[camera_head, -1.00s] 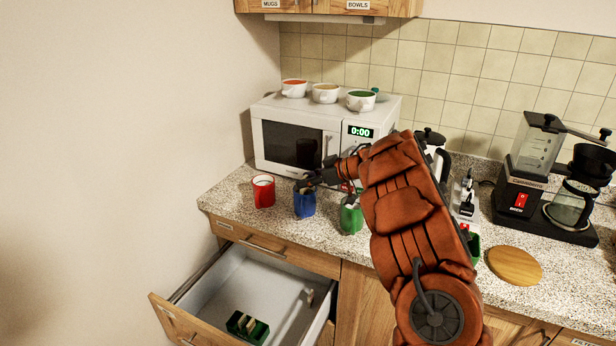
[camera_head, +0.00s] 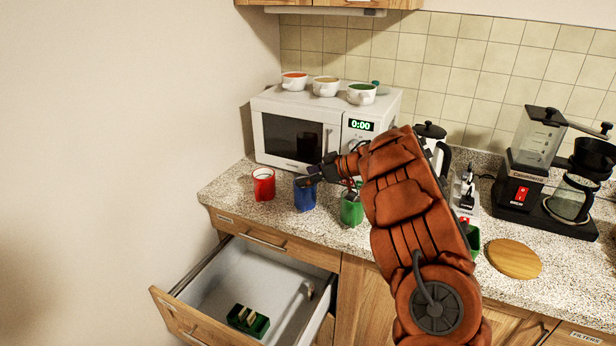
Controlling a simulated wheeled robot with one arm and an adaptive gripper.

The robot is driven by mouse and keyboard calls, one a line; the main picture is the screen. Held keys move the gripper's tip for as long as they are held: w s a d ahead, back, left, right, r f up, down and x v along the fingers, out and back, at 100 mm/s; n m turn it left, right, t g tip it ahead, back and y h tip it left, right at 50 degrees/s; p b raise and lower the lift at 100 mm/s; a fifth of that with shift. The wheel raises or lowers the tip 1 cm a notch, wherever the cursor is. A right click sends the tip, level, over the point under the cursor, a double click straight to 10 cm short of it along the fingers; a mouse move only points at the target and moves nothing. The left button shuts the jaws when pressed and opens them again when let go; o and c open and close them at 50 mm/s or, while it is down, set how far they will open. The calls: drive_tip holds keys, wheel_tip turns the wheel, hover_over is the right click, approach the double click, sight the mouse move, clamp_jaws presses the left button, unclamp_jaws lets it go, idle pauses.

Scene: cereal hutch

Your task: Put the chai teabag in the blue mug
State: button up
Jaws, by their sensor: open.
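The blue mug (camera_head: 304,196) stands on the counter between a red mug (camera_head: 263,184) and a green mug (camera_head: 351,211). My gripper (camera_head: 310,179) is open just above the blue mug's rim and covers part of its mouth. I cannot make out a teabag at the gripper or inside the blue mug. A green box (camera_head: 248,320) with pale pieces in it, perhaps teabags, lies in the open drawer (camera_head: 232,277); its label is too small to read.
A microwave (camera_head: 293,138) with several bowls on top stands behind the mugs. A coffee maker (camera_head: 550,190) and a round wooden board (camera_head: 514,262) are at the right. The open drawer juts out below the counter.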

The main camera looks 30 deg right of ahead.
drive_tip(key=v, duration=0.7)
drive_tip(key=shift+s, duration=0.25)
drive_tip(key=shift+d+r, duration=0.1)
drive_tip(key=shift+d, duration=0.05)
idle(0.5)
